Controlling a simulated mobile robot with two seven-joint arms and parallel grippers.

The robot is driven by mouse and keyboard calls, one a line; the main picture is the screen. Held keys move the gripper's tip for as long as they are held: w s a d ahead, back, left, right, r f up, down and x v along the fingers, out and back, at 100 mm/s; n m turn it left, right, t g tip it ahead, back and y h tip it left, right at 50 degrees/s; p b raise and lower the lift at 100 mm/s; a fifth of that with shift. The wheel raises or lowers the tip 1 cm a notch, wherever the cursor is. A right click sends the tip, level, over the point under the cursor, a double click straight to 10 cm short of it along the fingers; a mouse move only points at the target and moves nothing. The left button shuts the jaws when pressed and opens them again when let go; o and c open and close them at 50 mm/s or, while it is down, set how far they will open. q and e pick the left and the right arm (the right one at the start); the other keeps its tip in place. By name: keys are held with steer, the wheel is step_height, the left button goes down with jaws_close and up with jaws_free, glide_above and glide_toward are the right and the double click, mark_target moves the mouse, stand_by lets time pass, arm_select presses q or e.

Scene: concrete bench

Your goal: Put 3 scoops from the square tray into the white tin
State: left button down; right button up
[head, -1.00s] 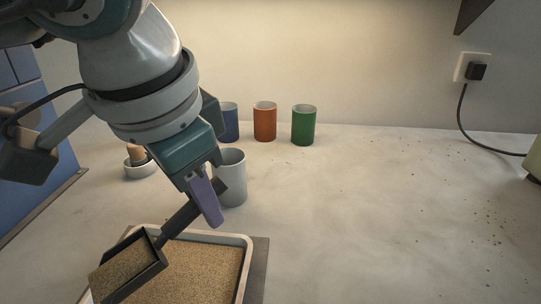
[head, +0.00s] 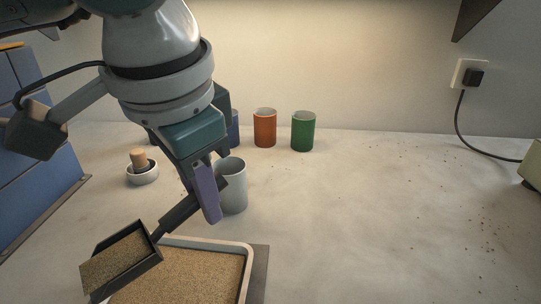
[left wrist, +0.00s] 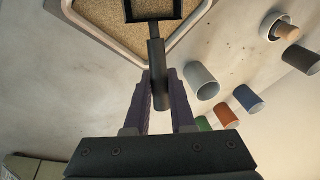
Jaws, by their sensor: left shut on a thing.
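My left gripper (head: 207,190) is shut on the handle of a dark scoop (head: 154,247). The scoop is loaded with tan grains and is held above the left part of the square tray (head: 247,272), which holds the same grains (head: 195,275). In the left wrist view the scoop handle (left wrist: 157,66) is between the fingers, and the tray (left wrist: 105,41) lies behind the scoop. The white tin (head: 233,188) stands upright behind the tray, partly hidden by my left gripper. It also shows in the left wrist view (left wrist: 202,82). My right gripper is not in view.
Blue (head: 233,130), orange (head: 265,128) and green (head: 303,131) tins stand at the back. A white mortar (head: 142,174) with a wooden pestle (head: 138,157) stands at the left. The right side of the bench is mostly clear, with scattered crumbs.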

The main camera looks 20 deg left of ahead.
arm_select(q)
steer(key=shift+r+p, duration=1.05)
steer(key=shift+r, duration=0.95)
